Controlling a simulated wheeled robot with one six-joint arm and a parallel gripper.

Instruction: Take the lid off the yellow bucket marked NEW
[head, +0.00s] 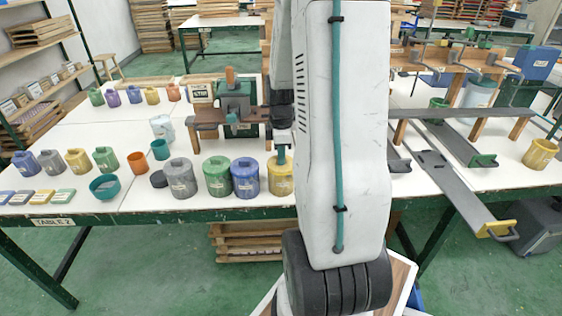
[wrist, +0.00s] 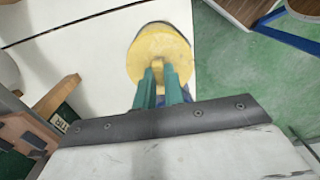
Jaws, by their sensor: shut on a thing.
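A yellow bucket (head: 281,178) stands at the table's front edge, at the right end of a row of lidded buckets. My arm hides its right side, and I cannot read its label. My gripper (head: 281,157) points down at its top. In the wrist view the round yellow lid (wrist: 152,45) lies beneath the gripper (wrist: 160,74), whose teal fingers are shut on the lid's raised handle (wrist: 158,66). I cannot tell whether the lid still touches the bucket.
A blue bucket (head: 245,178) stands close on the left, then green (head: 217,177) and grey (head: 181,180) ones. A teal press (head: 236,100) stands behind. Another yellow bucket (head: 540,154) is at far right. A black round piece (head: 159,179) lies left of the grey bucket.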

